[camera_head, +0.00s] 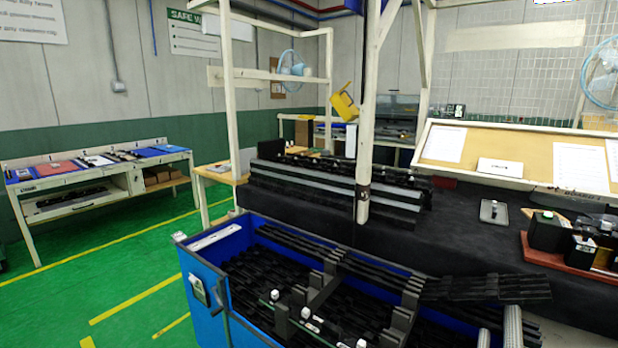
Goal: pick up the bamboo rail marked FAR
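No rail with a readable FAR mark shows, and I cannot pick out a bamboo-coloured rail. Long dark rails (345,262) lie in and across the large blue bin (203,290) at the bottom centre. More dark strips (485,289) stick out over the bin's right side. Longer dark and grey rails (330,187) are stacked on the black-topped bench behind the bin.
Grey upright blocks (407,318) and small white-tipped parts stand in the bin. A pale post (368,110) rises behind it. The black bench (465,225) carries a tilted board (475,150) and a red-brown tray (540,258). Green floor (90,265) is clear at left.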

